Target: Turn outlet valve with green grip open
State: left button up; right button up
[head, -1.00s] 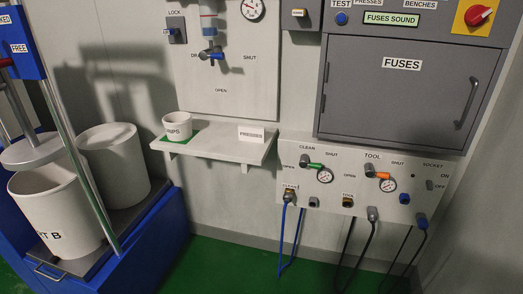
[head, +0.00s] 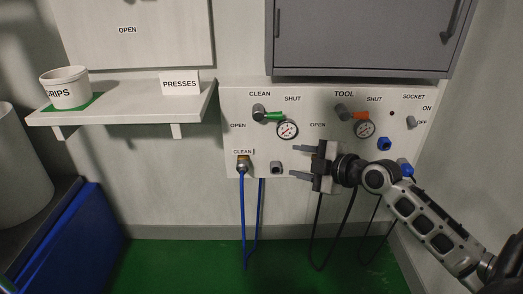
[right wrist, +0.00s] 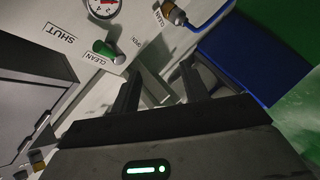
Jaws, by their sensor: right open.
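The outlet valve with the green grip (head: 273,116) is on the white wall panel (head: 330,101) under the word CLEAN. Its lever points right, toward the SHUT label; the OPEN label is at its lower left. The green grip (right wrist: 104,50) also shows in the right wrist view, above the fingers. My right gripper (head: 299,162) is open and empty in front of the panel, below and right of the green grip and apart from it. In the right wrist view its two fingers (right wrist: 158,88) stand apart with nothing between them. My left gripper is not in view.
A gauge (head: 287,130) sits just right of the green grip. A blue hose (head: 244,210) hangs from the CLEAN outlet. A shelf (head: 140,112) juts out at left, and a grey cabinet (head: 360,38) overhangs above.

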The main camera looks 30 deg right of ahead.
aim_at(269, 118)
jog(key=w+d+r+n+t+b, duration=0.2)
jog(key=d+r+n+b, duration=0.2)
jog(key=d+r, duration=0.15)
jog(key=shift+y, duration=0.4)
jog(key=x, duration=1)
jog(key=a+r+x, duration=0.1)
jog(key=x, duration=0.4)
jog(key=shift+w+f, duration=0.1)
jog(key=shift+w, duration=0.2)
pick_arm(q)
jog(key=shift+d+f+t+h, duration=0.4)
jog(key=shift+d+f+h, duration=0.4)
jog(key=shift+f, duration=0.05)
pick_arm(e)
jog(key=shift+w+a, duration=0.1)
jog(key=shift+w, duration=0.1)
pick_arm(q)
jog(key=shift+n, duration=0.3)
pick_arm(e)
jog(key=c, duration=0.7)
pick_arm(q)
jog(key=shift+b, duration=0.35)
pick_arm(e)
jog(key=shift+f, duration=0.15)
jog(key=shift+c, duration=0.2)
